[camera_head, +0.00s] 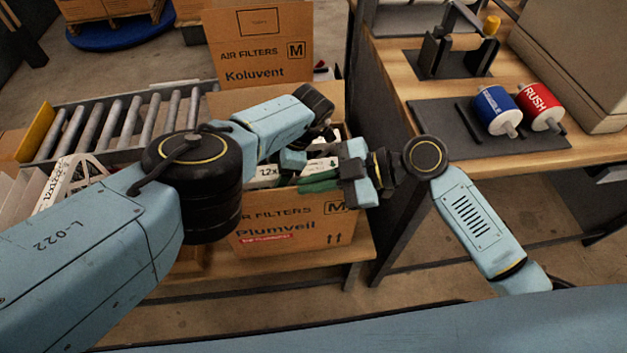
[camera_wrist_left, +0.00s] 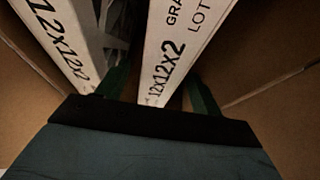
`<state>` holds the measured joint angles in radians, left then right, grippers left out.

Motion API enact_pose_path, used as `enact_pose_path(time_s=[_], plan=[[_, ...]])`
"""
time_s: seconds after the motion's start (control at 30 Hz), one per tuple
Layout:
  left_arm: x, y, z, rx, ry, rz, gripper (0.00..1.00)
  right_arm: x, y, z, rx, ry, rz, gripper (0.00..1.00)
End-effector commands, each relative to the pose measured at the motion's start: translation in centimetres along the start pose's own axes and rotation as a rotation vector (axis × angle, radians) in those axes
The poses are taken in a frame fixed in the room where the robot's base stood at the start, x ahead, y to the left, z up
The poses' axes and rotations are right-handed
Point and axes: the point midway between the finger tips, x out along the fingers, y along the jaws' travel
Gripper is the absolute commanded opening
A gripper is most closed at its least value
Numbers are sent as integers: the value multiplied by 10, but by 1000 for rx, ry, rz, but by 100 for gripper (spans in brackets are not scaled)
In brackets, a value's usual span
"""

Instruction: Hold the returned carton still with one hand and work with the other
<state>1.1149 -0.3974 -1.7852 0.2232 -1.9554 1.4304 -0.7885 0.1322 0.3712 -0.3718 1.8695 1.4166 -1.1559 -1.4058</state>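The open cardboard carton marked Plumveil (camera_head: 290,232) stands upright in front of the conveyor, with filters inside. My left gripper (camera_head: 292,160) reaches down into it from above. In the left wrist view its green fingers (camera_wrist_left: 158,78) stand on either side of a white-edged filter marked 12x12x2 (camera_wrist_left: 172,60), with gaps showing. A second white-edged filter (camera_wrist_left: 62,45) lies to the left. My right gripper (camera_head: 322,180) is at the carton's front rim, near the right corner, its green fingers pointing left. Whether they close on the wall is hard to see.
A roller conveyor (camera_head: 115,125) runs at the left. The wooden bench (camera_head: 420,90) at right holds a blue roll (camera_head: 495,108), a red roll (camera_head: 540,104) and a dark device with a yellow knob (camera_head: 455,50).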

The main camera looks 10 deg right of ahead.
Motion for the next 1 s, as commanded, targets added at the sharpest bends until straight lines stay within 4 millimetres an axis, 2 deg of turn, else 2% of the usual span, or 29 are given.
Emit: enact_pose_path(time_s=[0.03,0.33,0.73,0.87,1.0], plan=[[-2,-8,11,19,-6,0,66,0,0,0,0,0,1,0],[-4,-7,11,20,-7,2,66,0,0,0,0,0,1,0],[-24,-4,-2,16,-3,3,66,0,0,0,0,0,2,0],[-40,-3,-9,14,-4,3,66,0,0,0,0,0,2,0],[-65,-3,-19,14,-6,4,66,0,1,0,0,0,2,0]])
